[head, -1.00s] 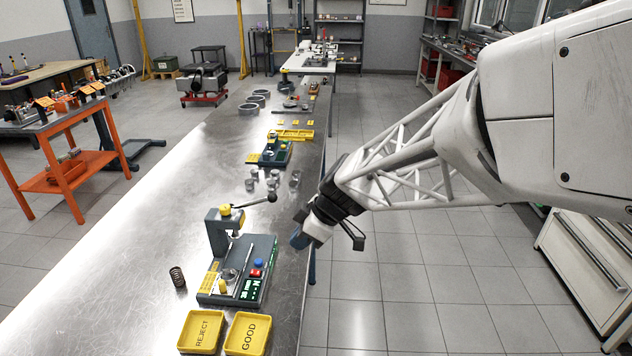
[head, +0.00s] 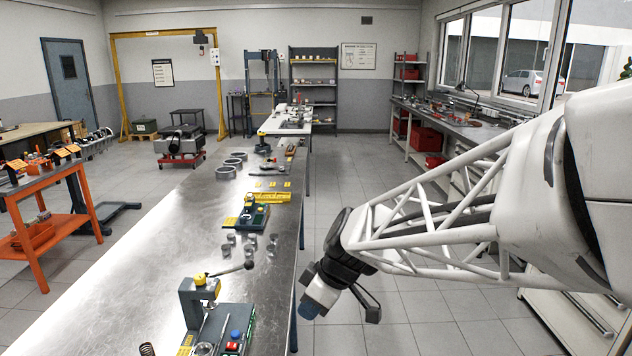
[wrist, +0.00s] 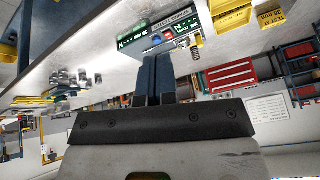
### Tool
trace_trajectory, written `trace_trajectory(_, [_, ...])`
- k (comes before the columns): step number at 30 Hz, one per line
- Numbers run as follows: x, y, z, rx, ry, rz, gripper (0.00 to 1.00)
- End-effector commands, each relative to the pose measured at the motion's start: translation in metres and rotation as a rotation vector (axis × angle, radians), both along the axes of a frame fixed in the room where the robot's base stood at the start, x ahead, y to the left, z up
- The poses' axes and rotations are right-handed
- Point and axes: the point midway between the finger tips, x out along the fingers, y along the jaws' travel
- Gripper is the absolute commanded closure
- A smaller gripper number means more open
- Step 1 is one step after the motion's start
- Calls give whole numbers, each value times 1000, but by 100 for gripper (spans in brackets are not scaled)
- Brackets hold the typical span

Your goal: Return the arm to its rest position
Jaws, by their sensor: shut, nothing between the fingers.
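My gripper (head: 312,306) hangs beside the right edge of the steel bench (head: 150,262), over the floor, with nothing held. In the wrist view its two dark fingers (wrist: 156,72) are together. The press-like test fixture (head: 212,318), with its lever, yellow cap and red and blue buttons, stands on the bench to the left of my gripper, apart from it. Its base is cut off by the bottom of the head view. It also shows in the wrist view (wrist: 165,36) near the top.
A coil spring (head: 147,349) stands left of the fixture. Several small metal cylinders (head: 250,243) and a green fixture with yellow trays (head: 252,214) sit farther along the bench. An orange cart (head: 50,225) stands at left. The floor (head: 400,325) around my gripper is clear.

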Motion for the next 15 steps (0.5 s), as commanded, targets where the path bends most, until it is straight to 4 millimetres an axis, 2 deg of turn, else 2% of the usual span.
trace_trajectory(6, [-37,-51,24,-79,69,-250,100])
trace_trajectory(15, [-93,-115,45,-173,135,-624,100])
